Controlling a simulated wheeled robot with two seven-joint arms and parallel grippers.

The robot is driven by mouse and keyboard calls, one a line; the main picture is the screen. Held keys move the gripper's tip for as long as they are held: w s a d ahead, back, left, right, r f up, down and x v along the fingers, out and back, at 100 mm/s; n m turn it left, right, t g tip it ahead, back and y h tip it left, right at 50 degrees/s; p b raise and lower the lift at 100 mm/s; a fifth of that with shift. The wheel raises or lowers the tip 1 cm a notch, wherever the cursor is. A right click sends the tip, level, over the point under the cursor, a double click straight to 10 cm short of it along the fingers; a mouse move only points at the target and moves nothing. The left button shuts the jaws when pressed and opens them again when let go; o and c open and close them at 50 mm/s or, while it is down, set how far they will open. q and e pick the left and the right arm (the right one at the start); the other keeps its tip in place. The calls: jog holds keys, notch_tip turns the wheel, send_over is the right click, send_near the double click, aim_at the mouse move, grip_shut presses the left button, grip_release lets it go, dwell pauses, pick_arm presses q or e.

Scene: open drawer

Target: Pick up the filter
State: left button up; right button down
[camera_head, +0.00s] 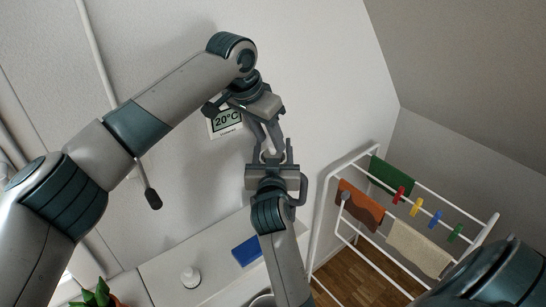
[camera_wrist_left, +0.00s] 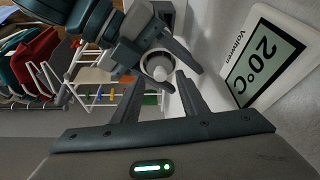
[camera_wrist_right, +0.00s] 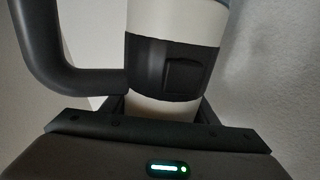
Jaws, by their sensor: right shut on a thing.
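My left gripper (camera_head: 266,140) is open in front of the wall and points down at my right gripper (camera_head: 275,155), close to it. In the left wrist view its fingers (camera_wrist_left: 160,98) are apart with nothing between them. Beyond them is a round thing (camera_wrist_left: 158,67) with a pale middle; I cannot tell whether it is the filter. In the right wrist view my right gripper (camera_wrist_right: 162,108) is shut on a white and black cylinder (camera_wrist_right: 160,66) with a dark curved handle (camera_wrist_right: 60,70). No filter can be told for sure.
A 20°C display (camera_head: 226,121) hangs on the wall behind my left wrist. A white shelf (camera_head: 165,267) below holds a blue block (camera_head: 247,251) and a small white thing (camera_head: 190,277). A drying rack (camera_head: 320,225) with cloths stands right. A plant (camera_head: 97,295) is at lower left.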

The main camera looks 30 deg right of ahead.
aim_at(271, 152)
pick_arm(q)
jog(key=shift+x, duration=1.2)
grip_shut()
